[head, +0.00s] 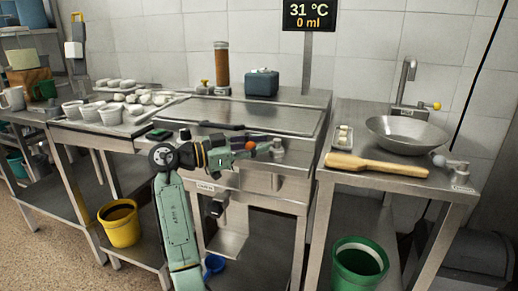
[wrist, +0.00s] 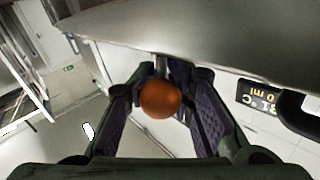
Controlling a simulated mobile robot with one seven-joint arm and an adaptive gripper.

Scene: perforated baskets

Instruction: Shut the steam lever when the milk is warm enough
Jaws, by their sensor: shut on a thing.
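An orange ball knob (head: 250,145) sits on a lever whose grey metal base (head: 278,147) stands at the front right edge of the middle counter. My gripper (head: 240,152) reaches the knob from the left. In the wrist view the orange knob (wrist: 160,99) lies between the two purple-padded fingers (wrist: 160,105), and a short metal rod runs from it. The gripper is shut on it. A black display (head: 309,15) on a post reads 31 °C and 0 ml. It also shows upside down in the wrist view (wrist: 262,99). No milk is clearly visible.
A second lever with a grey knob (head: 438,160) stands on the right counter, by a metal basin (head: 407,133) and a wooden rolling pin (head: 375,164). A yellow bucket (head: 119,223) and green bucket (head: 358,266) stand below.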

